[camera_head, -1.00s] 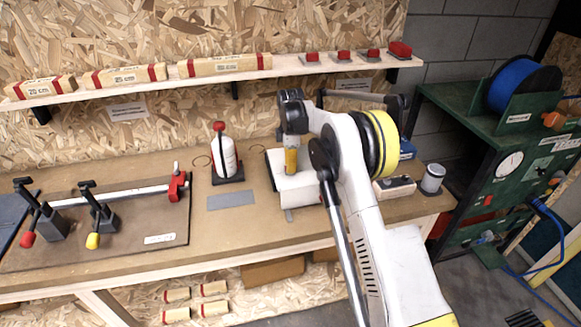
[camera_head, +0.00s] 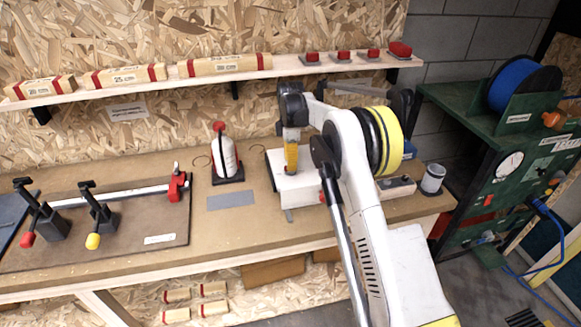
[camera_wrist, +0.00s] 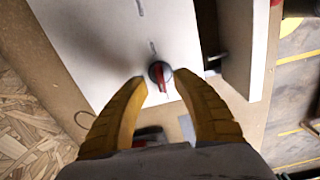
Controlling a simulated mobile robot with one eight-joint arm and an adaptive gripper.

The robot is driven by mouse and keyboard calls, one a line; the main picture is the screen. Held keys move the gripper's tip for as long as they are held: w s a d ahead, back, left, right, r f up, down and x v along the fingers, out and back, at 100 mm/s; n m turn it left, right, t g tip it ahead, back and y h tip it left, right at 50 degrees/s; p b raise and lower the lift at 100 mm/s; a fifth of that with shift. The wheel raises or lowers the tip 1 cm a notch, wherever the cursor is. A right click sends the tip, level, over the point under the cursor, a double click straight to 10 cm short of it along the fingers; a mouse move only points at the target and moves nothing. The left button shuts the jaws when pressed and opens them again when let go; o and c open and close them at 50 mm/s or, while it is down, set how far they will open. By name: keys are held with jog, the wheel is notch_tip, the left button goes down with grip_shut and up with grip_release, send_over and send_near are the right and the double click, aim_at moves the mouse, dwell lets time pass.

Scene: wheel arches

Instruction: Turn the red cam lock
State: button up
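The red cam lock (camera_wrist: 159,71) is a dark round disc with a red bar handle, set on the white box (camera_wrist: 85,35). In the wrist view my gripper (camera_wrist: 161,81) is open, with one yellow finger on each side of the cam lock. Gaps show between the fingertips and the knob; their height above it is hard to judge. In the head view the white box (camera_head: 297,190) stands on the bench, and my gripper (camera_head: 291,158) points down over it. My arm hides part of the box there, and I cannot make out the lock.
A white panel (camera_wrist: 240,45) stands at the box's right in the wrist view, with a dark piece near it. A white bottle with a red top (camera_head: 223,158) stands left of the box. A shelf (camera_head: 130,88) runs behind; toggle clamps (camera_head: 98,212) sit at left.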

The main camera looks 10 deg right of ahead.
notch_tip(320, 180, up, 10)
dwell(0.3)
jog(key=shift+f, duration=0.15)
jog(key=s+r+m+t+b, duration=0.15)
jog(key=s+r+m, duration=0.4)
jog(key=s, duration=0.55)
jog(key=s+r+m+t+b, duration=0.15)
jog(key=s+r+m, duration=0.25)
jog(key=s+r, duration=0.45)
jog(key=s+f+m+t, duration=0.2)
jog(key=s+f, duration=0.3)
jog(key=s, duration=0.6)
jog(key=s+f+m+t+b, duration=0.1)
jog(key=s+f+m, duration=0.4)
jog(key=s, duration=0.6)
jog(key=shift+s+f+t, duration=0.35)
jog(key=shift+f+t, duration=0.25)
jog(key=shift+f, duration=0.1)
